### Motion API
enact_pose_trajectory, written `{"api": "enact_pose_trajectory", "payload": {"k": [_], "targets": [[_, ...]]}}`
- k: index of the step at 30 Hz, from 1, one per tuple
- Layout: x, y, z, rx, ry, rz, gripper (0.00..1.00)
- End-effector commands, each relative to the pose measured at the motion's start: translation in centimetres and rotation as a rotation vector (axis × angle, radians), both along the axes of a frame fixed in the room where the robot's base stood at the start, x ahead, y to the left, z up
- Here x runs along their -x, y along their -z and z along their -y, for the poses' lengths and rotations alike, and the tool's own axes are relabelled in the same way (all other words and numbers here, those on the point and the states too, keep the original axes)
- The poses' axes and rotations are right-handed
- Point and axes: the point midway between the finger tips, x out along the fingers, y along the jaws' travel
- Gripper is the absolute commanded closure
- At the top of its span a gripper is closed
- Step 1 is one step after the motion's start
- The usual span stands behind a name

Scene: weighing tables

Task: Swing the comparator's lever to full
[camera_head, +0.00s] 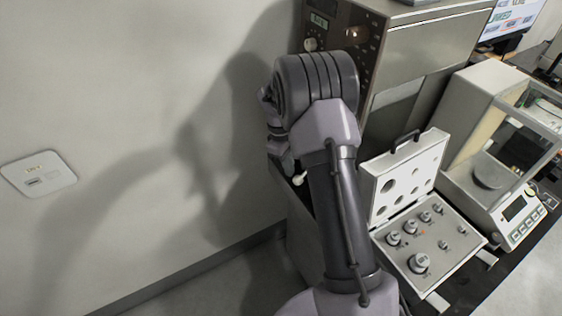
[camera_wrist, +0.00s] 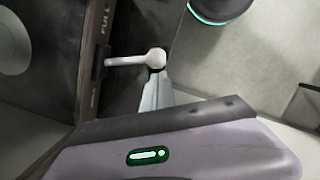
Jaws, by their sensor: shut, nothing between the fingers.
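The comparator (camera_head: 372,75) is the tall metal cabinet behind my arm, with a display on its dark front panel. In the wrist view its lever (camera_wrist: 138,60) is a white rod with a round knob, standing out from a dark strip. A label that seems to read FULL is near the strip's top; a smaller marking lower down is unreadable. A pale knob, probably the lever's, shows in the head view (camera_head: 298,179). My gripper (camera_wrist: 158,80) is shut and empty, its fingertips right by the knob; whether they touch is unclear. My arm hides much of the cabinet front.
An open weight case (camera_head: 455,211) with several weights stands right of my arm. A balance with a glass draft shield (camera_head: 493,112) is farther right. The wall (camera_head: 130,90) with a white socket plate (camera_head: 38,174) is close on the left.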

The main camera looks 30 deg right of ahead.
Motion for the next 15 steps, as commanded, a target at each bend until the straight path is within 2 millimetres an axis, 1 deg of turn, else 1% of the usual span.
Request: {"api": "enact_pose_trajectory", "payload": {"k": [4,12,14,15], "targets": [[0.4,0.2,0.3,0.000,0.000,0.001,1.00],[0.5,0.1,0.3,0.000,-0.004,0.000,1.00],[1.0,-0.2,0.4,0.000,-0.046,-0.001,1.00],[1.6,-0.4,0.5,-0.001,-0.095,-0.003,1.00]]}}
